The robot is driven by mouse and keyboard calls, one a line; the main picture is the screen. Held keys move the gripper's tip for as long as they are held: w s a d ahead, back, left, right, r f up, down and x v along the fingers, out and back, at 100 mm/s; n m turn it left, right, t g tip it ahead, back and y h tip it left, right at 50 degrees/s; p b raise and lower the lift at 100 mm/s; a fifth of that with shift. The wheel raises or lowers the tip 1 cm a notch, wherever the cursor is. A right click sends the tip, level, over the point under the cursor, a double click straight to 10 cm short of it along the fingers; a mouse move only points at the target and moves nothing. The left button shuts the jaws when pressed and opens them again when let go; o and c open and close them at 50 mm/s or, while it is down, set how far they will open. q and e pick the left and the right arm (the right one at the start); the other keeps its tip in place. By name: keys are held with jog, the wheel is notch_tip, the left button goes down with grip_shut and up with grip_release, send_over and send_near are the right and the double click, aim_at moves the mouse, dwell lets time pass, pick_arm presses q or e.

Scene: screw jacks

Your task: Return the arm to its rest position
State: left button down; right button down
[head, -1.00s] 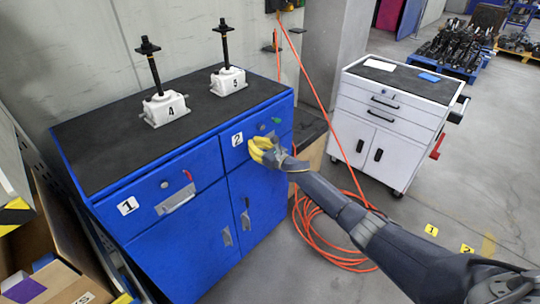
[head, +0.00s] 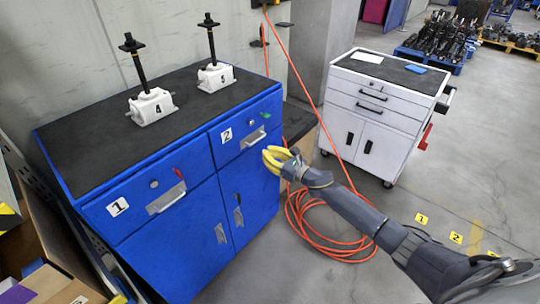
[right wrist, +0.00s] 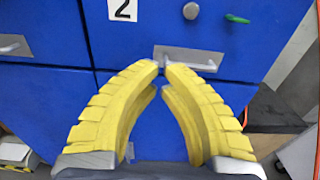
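My right gripper (head: 265,155) has yellow fingers and hangs in the air in front of the blue cabinet (head: 150,190), near drawer 2. In the right wrist view its fingertips (right wrist: 161,68) lean together, almost meeting, with nothing between them. Behind them are the drawer 2 handle (right wrist: 188,58) and the blue cabinet front. My left gripper is in neither view.
Two white screw jacks, labelled 4 (head: 152,107) and 5 (head: 215,76), stand upright on the cabinet's dark top. An orange hose (head: 310,225) lies coiled on the floor. A white tool cart (head: 375,110) stands at the back right. Cardboard boxes (head: 45,285) are at lower left.

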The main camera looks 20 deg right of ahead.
jog(key=shift+s+d, duration=0.2)
jog(key=shift+s, duration=0.2)
